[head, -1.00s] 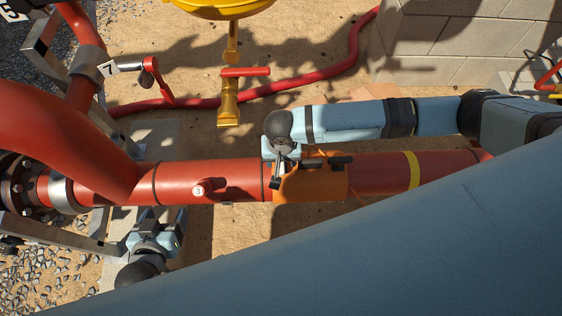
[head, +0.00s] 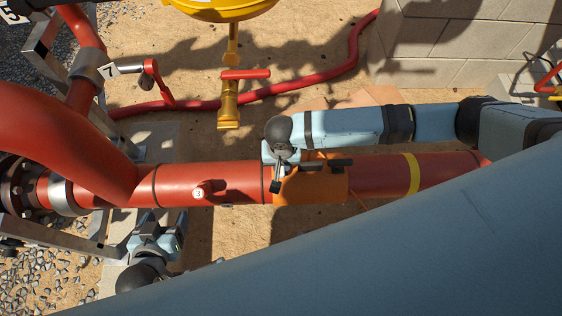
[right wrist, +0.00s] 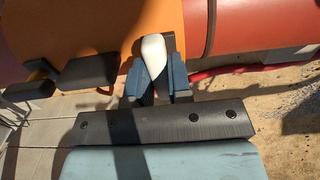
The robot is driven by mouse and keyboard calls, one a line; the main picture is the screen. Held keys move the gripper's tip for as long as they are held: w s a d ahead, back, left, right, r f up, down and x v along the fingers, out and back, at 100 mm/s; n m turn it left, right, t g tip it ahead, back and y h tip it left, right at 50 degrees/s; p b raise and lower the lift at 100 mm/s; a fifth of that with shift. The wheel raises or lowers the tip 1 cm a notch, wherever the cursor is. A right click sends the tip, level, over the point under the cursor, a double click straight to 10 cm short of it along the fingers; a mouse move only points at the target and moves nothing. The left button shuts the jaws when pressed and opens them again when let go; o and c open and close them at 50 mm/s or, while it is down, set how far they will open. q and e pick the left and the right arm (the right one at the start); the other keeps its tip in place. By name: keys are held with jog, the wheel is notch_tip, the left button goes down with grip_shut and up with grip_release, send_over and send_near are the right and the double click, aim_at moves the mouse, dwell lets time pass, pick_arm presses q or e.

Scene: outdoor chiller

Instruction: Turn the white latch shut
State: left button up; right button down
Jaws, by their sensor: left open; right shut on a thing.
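The white latch (right wrist: 153,55) shows in the right wrist view, against an orange section of the red pipe. My right gripper (right wrist: 156,88) is shut on it, with one blue-grey finger on each side. My left gripper (head: 158,222) is open and empty, below the red pipe at lower left, away from the latch.
Black bars (head: 341,163) stand out from the orange section beside my right gripper. The red pipe (head: 230,180) runs across the view, with a small red handle (head: 205,188) marked 3. A yellow valve (head: 229,102) with a red lever stands behind. Sandy ground lies around.

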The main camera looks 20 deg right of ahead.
jog(key=shift+s+f+p, duration=0.1)
jog(key=shift+f+p, duration=0.1)
jog(key=shift+p, duration=0.35)
dwell(0.6)
jog(key=m+p, duration=0.2)
jog(key=p, duration=0.2)
jog(key=m+p, duration=0.3)
jog(key=p, duration=0.1)
jog(key=m+p, duration=0.2)
jog(key=p, duration=0.2)
jog(key=shift+s+r+m, duration=0.25)
jog(key=shift+r+m, duration=0.05)
jog(key=shift+r, duration=0.1)
jog(key=m+p, duration=0.7)
jog(key=m, duration=0.1)
jog(key=shift+a+f+p, duration=0.15)
jog(key=shift+a+p, duration=0.05)
jog(key=shift+p, duration=0.2)
jog(key=shift+m+p, duration=0.35)
jog(key=shift+m, duration=0.55)
jog(key=c, duration=1.3)
grip_release()
jog(key=shift+w+d+f+b, duration=0.1)
jog(key=shift+d+f+b, duration=0.05)
jog(key=shift+f+b, duration=0.2)
jog(key=o, duration=0.8)
jog(key=shift+w+r, duration=0.1)
jog(key=shift+w, duration=0.05)
